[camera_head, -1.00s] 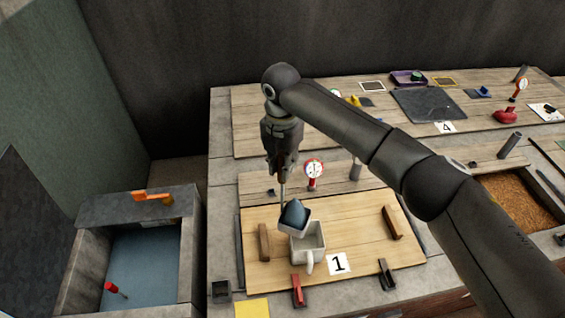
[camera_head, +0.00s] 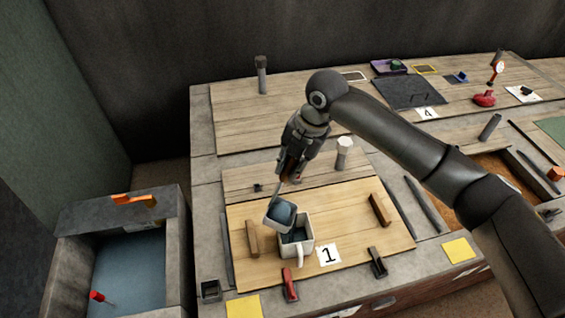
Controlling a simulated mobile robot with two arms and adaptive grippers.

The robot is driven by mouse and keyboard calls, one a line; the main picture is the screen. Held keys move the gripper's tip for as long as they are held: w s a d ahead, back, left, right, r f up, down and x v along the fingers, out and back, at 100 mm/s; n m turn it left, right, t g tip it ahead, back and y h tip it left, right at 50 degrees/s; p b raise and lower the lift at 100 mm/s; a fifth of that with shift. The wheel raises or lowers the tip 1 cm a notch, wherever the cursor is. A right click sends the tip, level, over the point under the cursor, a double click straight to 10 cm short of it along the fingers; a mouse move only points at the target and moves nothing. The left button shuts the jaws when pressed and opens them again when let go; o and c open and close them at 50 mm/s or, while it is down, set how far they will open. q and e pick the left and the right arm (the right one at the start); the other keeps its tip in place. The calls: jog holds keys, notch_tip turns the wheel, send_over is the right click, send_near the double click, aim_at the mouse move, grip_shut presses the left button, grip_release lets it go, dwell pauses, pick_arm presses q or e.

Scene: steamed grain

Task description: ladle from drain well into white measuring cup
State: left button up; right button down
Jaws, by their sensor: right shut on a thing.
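My right gripper (camera_head: 287,172) is shut on the thin handle of the ladle. The ladle (camera_head: 268,219) has a pale square bowl with blue water in it, and it is tilted over the back left of the white measuring cup (camera_head: 302,247). Whether bowl and cup rim touch I cannot tell. The cup stands upright on the light wooden board, handle toward the front, and its inside looks dark blue. The drain well (camera_head: 174,262) is at the left, with blue water in it. My left gripper is not in view.
Two wooden blocks (camera_head: 252,239) (camera_head: 380,210) flank the cup on the board. A card marked 1 (camera_head: 329,255) lies right of it. Red (camera_head: 290,285) and black (camera_head: 378,262) clamps sit at the board's front edge. A pale-topped post (camera_head: 344,153) stands behind.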

jog(key=s+d+f+t+y+b, duration=0.1)
jog(key=d+y+b, duration=0.4)
jog(key=d, duration=0.5)
jog(key=shift+s+f+b, duration=0.45)
jog(key=shift+s+f, duration=0.25)
jog(key=shift+f, duration=0.1)
dwell(1.5)
